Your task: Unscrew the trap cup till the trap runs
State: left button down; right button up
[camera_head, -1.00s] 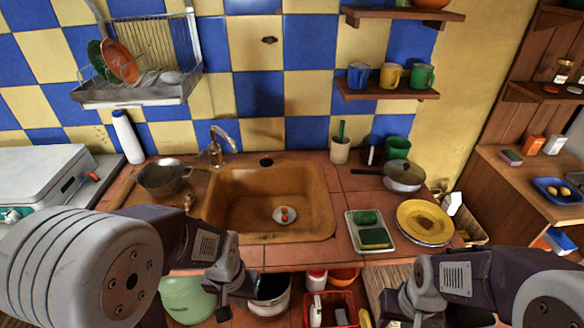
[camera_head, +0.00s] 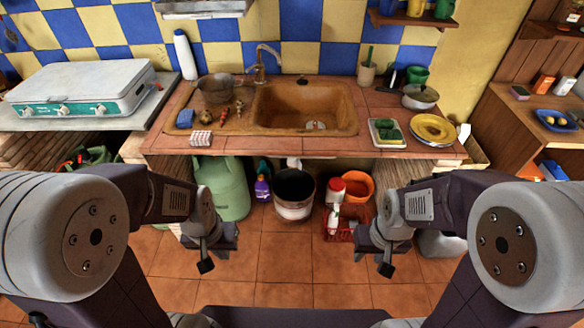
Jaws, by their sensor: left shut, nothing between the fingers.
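The brown sink (camera_head: 305,108) is set in the tiled counter, with a small pale thing at its drain. A small white part (camera_head: 294,163), perhaps the trap cup, shows below the counter edge; the rest of the trap is hidden and I cannot see its thread. A white bucket with a dark inside (camera_head: 294,196) stands on the floor below it. My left gripper (camera_head: 206,264) is shut and empty, in front of the green container and well short of the trap. My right gripper (camera_head: 385,268) hangs in front of the red crate; its jaws are unclear.
A green container (camera_head: 222,188) and a purple bottle (camera_head: 262,187) stand left of the bucket. A red crate (camera_head: 342,232) with bottles and an orange bucket (camera_head: 358,185) stand to its right. The counter front edge (camera_head: 300,144) overhangs them. Floor between my arms is clear.

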aim_at(291, 163)
jog(key=i+l+u, duration=0.1)
jog(key=i+u, duration=0.15)
jog(key=i, duration=0.15)
jog(key=i+l+u, duration=0.25)
jog(key=i, duration=0.2)
